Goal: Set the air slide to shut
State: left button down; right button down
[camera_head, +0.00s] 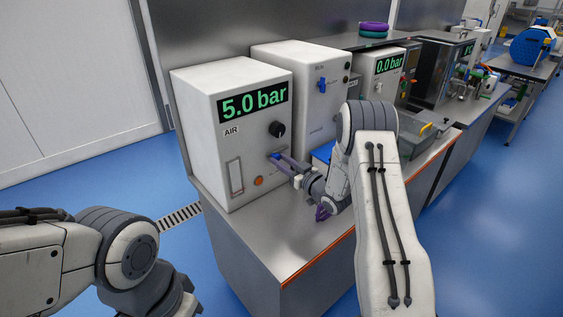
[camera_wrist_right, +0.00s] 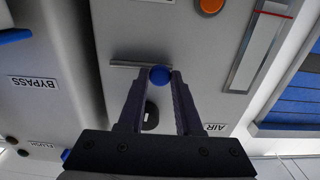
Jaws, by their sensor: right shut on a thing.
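The AIR unit (camera_head: 205,115) is a white box with a green "5.0 bar" display. The air slide's round blue knob (camera_wrist_right: 160,74) sits in a short horizontal slot (camera_wrist_right: 126,64) on its front. In the right wrist view, which shows the panel upside down, the knob is towards the slot's right end, and the bare slot runs left. My right gripper (camera_wrist_right: 161,82) has its fingertips closed on either side of the knob. In the head view the right gripper (camera_head: 279,160) reaches the panel below the black dial. My left arm shows at lower left; its gripper is out of view.
A black dial (camera_head: 277,129), an orange button (camera_head: 258,181) and a tall gauge window (camera_head: 236,177) share the panel. A second white unit (camera_head: 303,75) with a blue handle (camera_head: 322,86) stands to the right. The steel bench top (camera_head: 260,225) is clear in front.

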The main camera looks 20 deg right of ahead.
dwell(0.9)
